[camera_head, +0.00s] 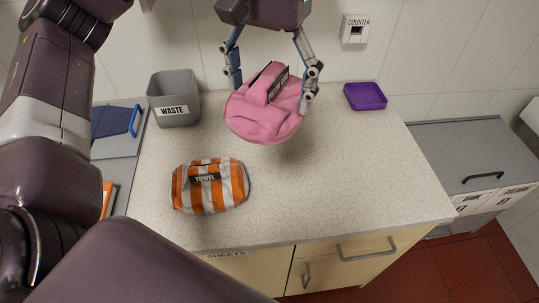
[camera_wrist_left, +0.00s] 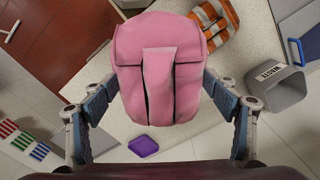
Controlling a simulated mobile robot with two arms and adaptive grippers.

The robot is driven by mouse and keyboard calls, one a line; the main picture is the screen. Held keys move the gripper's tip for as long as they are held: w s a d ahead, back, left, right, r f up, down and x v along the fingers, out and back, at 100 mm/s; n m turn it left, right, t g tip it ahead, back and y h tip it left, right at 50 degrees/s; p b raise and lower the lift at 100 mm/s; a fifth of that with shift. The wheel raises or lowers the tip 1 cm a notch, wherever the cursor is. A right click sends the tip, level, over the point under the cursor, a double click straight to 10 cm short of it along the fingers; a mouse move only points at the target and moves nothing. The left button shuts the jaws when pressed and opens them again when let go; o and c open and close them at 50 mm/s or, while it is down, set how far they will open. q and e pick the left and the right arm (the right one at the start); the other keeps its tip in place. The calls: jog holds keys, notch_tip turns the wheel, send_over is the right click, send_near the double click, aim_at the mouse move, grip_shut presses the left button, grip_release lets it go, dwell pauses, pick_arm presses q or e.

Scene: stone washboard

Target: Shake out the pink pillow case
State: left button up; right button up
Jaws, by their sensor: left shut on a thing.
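The underside of the pillow case is hidden in the head view. My right gripper is not in view.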

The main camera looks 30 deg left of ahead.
aim_at(270, 73)
pick_arm(q)
notch_tip(270, 73, down, 15)
jog(key=shift+f, duration=0.2)
jog(key=shift+r, duration=0.1)
notch_tip(270, 73, up, 20)
jog(key=shift+f, duration=0.1)
jog(key=shift+d, duration=0.1)
jog(key=shift+s+f, duration=0.1)
jog(key=shift+f, duration=9.85)
